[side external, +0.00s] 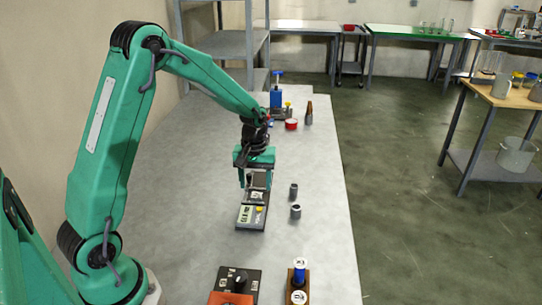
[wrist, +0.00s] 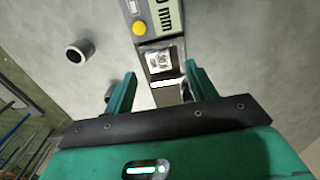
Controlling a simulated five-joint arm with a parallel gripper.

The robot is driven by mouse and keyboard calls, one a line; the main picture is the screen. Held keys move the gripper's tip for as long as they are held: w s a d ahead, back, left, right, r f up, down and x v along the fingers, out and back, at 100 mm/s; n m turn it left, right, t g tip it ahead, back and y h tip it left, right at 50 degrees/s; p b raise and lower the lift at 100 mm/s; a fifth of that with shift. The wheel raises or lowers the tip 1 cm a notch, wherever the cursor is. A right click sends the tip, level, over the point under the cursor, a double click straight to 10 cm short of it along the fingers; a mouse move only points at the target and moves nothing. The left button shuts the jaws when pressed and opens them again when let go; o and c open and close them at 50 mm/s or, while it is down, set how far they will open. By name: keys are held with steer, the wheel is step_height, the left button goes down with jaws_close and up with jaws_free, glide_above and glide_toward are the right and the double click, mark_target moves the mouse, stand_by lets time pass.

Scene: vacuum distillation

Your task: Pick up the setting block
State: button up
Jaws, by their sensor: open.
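A small silvery block, which looks like the setting block (wrist: 158,58), sits on a dark, narrow instrument base (wrist: 132,8), beyond the yellow button. In the side view the block (side external: 257,195) shows small and pale on the base (side external: 250,226), just below my gripper. My gripper (side external: 254,184) points down over the far end of that base. In the wrist view its two green fingers (wrist: 159,76) are apart, one on either side of the base, with nothing between the tips. The block lies just ahead of the fingertips in that view. Its exact height below them is hard to tell.
Two small grey cylinders (side external: 294,190) stand right of the base. A dark box with a knob (side external: 238,279) and a wooden stand with a blue spool (side external: 299,273) are at the near edge. A red tin (side external: 291,124) and brown bottle (side external: 309,113) stand farther back.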

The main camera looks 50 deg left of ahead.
mark_target(256, 195)
steer(key=shift+f, duration=2.35)
steer(key=shift+w, duration=0.1)
steer(key=shift+c, duration=0.3)
jaws_close()
steer(key=shift+r, duration=0.15)
steer(key=shift+r, duration=0.75)
step_height(256, 195, up, 2)
steer(key=shift+r, duration=0.25)
steer(key=s+d+r, duration=0.3)
steer(key=d+r, duration=0.3)
steer(key=d, duration=0.5)
steer(key=shift+s+r, duration=0.3)
steer(key=shift+r, duration=0.1)
